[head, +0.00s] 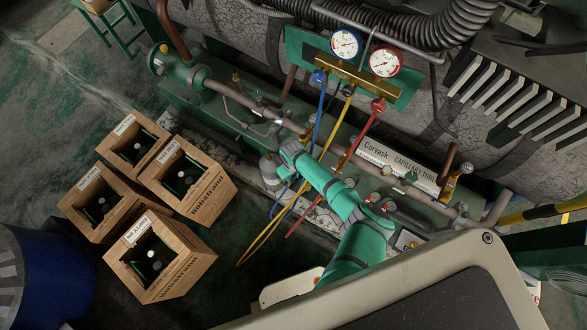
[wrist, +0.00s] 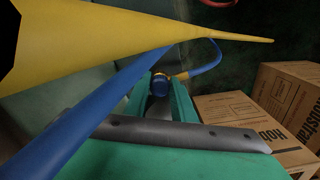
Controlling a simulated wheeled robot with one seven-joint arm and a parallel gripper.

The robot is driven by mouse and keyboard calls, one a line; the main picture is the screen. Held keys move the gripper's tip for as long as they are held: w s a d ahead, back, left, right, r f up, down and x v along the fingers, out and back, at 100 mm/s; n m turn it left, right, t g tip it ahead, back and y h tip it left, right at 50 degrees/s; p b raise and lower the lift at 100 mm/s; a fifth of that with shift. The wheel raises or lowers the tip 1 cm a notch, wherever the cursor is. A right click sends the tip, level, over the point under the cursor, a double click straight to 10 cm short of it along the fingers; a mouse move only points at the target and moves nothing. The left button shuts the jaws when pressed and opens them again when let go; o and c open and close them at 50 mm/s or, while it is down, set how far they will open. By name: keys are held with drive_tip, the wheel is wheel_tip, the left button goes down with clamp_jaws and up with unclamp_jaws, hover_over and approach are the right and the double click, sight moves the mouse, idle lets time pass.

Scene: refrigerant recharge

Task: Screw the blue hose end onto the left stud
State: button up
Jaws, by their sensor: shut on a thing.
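My gripper (wrist: 159,98) is shut on the blue hose end (wrist: 160,82), a blue knob-like piece with a brass fitting beside it, seen in the wrist view. The blue hose (wrist: 212,60) curves up and right from that fitting. In the head view the blue hose (head: 321,105) hangs from the left side of the gauge manifold (head: 345,77) and passes behind my wrist, which hides the fingers and the hose end. I cannot clearly pick out the left stud; small fittings stand along the grey pipe (head: 232,92). No stud shows at the hose end in the wrist view.
The yellow hose (head: 335,125) crosses close before the wrist camera (wrist: 110,40). The red hose (head: 362,135) hangs to the right. Wooden crates of bottles (head: 190,195) stand on the floor at left, near a blue drum (head: 60,275). A large tank lies behind the pipe.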

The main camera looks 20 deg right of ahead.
drive_tip(key=shift+s, duration=0.15)
drive_tip(key=shift+o, duration=0.2)
drive_tip(key=shift+s+a+f+m, duration=0.1)
drive_tip(key=shift+a+m, duration=0.05)
drive_tip(key=shift+m, duration=0.55)
drive_tip(key=shift+s+m, duration=0.1)
drive_tip(key=shift+m, duration=1.1)
drive_tip(key=shift+c, duration=0.2)
